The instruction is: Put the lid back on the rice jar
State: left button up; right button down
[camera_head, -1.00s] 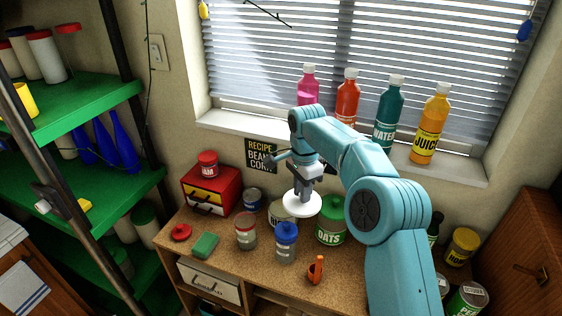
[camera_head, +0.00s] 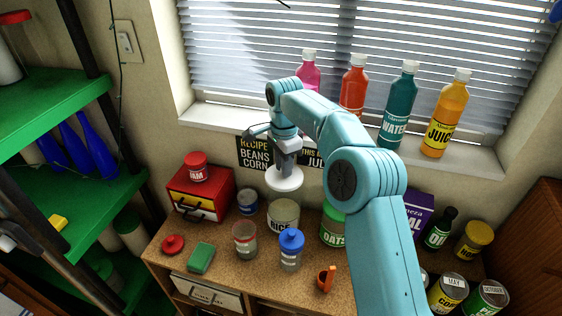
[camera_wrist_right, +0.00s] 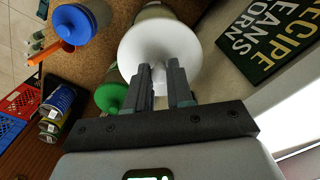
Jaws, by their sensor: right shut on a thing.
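The white round lid (camera_head: 284,181) is held level above the rice jar, with a visible gap to the jar. My right gripper (camera_head: 286,163) is shut on the lid's knob from above. In the right wrist view the white lid (camera_wrist_right: 160,50) fills the space beyond the fingers (camera_wrist_right: 160,90), and it hides most of the jar below. My left gripper is not in view.
The oats jar (camera_head: 333,230) with a green lid stands close right, the blue-lidded jar (camera_head: 290,250) in front, a red-rimmed jar (camera_head: 245,242) front left. A can (camera_head: 247,203) is at left. Bottles line the windowsill (camera_head: 470,158) behind.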

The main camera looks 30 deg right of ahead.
aim_at(284, 182)
jog(key=shift+s+a+f+b, duration=0.3)
jog(key=shift+s+f+b, duration=0.15)
jog(key=shift+b, duration=0.1)
jog(key=f+b, duration=0.1)
jog(key=f, duration=0.1)
jog(key=f+b, duration=0.1)
jog(key=b, duration=0.1)
jog(key=shift+w+d+f, duration=0.15)
jog(key=shift+d+f, duration=0.05)
jog(key=shift+f, duration=0.2)
jog(key=shift+a+f+b, duration=0.1)
jog(key=shift+f+b, duration=0.2)
jog(key=shift+s+f, duration=0.15)
jog(key=shift+s, duration=0.1)
jog(key=shift+w+f, duration=0.15)
jog(key=shift+w, duration=0.15)
jog(key=shift+s, duration=0.25)
jog(key=shift+w, duration=0.1)
jog(key=shift+w, duration=0.15)
jog(key=shift+p, duration=0.3)
